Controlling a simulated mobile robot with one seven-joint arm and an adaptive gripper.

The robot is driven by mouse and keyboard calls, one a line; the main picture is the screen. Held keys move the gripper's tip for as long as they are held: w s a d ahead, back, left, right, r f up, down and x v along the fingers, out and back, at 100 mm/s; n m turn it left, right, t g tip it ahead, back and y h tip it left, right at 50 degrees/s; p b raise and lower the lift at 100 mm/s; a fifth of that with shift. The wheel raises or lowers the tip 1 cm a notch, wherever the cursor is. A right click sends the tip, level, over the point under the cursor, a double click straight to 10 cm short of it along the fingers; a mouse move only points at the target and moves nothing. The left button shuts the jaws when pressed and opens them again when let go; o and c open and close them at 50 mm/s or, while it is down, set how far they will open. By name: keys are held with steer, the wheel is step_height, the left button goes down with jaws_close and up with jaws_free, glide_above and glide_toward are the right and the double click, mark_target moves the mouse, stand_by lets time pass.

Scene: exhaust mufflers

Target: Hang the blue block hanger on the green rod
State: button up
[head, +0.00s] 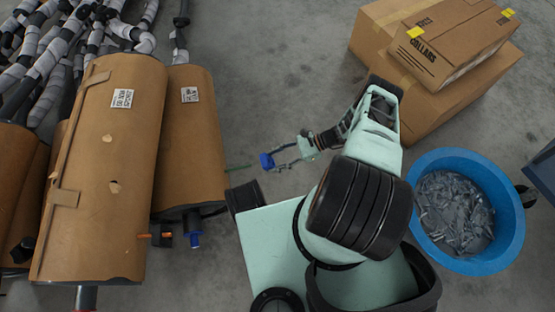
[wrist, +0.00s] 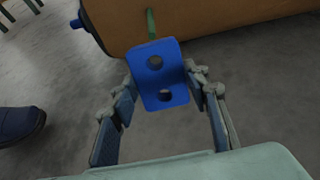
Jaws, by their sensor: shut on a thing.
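The blue block hanger (wrist: 158,75) is a bent blue piece with two round holes, seen in the middle of the wrist view. It also shows small in the head view (head: 267,161). My gripper (wrist: 160,92) is shut on it, with a finger at each side; in the head view my gripper (head: 285,158) reaches left. The green rod (wrist: 151,24) sticks out from a brown muffler, just beyond the hanger's upper edge. In the head view the green rod (head: 238,168) lies left of the hanger, with a small gap between them. Whether the holes line up with it, I cannot tell.
Large brown mufflers (head: 105,170) stand at the left, with a blue-tipped fitting (head: 195,240) low on one. Cardboard boxes (head: 420,70) are at the upper right. A blue tub (head: 495,255) of metal pieces stands at the right. Grey floor is clear above my gripper.

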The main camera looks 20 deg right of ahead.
mark_target(249, 166)
steer(key=shift+o, duration=0.2)
steer(key=shift+a+f, duration=0.2)
steer(key=shift+a, duration=2.5)
jaws_close()
steer(key=shift+w+a, duration=0.15)
steer(key=shift+a, duration=1.85)
steer(key=o, duration=1.3)
jaws_free()
steer(key=v, duration=1.2)
